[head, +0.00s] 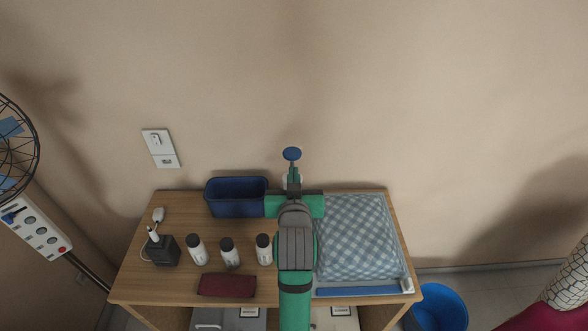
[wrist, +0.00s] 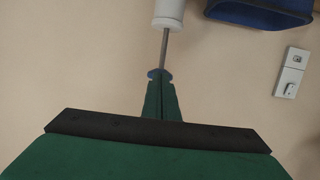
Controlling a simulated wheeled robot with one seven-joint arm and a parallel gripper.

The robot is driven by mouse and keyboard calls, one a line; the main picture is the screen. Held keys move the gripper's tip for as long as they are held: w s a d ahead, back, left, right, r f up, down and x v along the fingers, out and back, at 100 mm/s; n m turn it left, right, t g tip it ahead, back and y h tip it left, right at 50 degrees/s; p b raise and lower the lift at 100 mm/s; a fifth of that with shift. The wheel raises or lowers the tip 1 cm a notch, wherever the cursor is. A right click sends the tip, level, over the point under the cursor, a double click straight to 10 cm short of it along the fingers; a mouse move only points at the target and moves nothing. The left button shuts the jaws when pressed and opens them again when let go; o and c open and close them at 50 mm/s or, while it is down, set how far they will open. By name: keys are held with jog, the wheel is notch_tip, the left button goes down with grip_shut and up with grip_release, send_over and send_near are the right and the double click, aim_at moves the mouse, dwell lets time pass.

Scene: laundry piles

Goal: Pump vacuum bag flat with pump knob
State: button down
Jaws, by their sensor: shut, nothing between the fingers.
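The vacuum bag (head: 358,236) lies on the right of the table, still puffed up around blue-and-white checked cloth, with a blue strip along its front edge. The pump's blue knob (head: 292,153) stands raised behind my gripper (head: 294,174) in the head view. In the wrist view the knob (wrist: 153,74) sits at the end of a thin grey rod from the white pump body (wrist: 168,12). My gripper (wrist: 162,82) is shut and empty, its fingertips overlapping the knob and hiding part of it. I cannot tell whether they touch. My arm hides most of the pump in the head view.
A dark blue bin (head: 237,197) stands left of my gripper on the wooden table (head: 142,275). Several white bottles (head: 229,252), a dark red folded cloth (head: 227,285) and a black charger block (head: 163,250) are left of my arm. The wall is close behind.

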jog(key=shift+v, duration=1.9)
jog(key=shift+a+r, duration=0.1)
notch_tip(320, 180, up, 8)
jog(key=shift+w, duration=0.3)
send_over(293, 158)
notch_tip(293, 158, down, 3)
notch_tip(293, 158, down, 3)
jog(key=shift+r, duration=0.1)
jog(key=shift+f, duration=0.45)
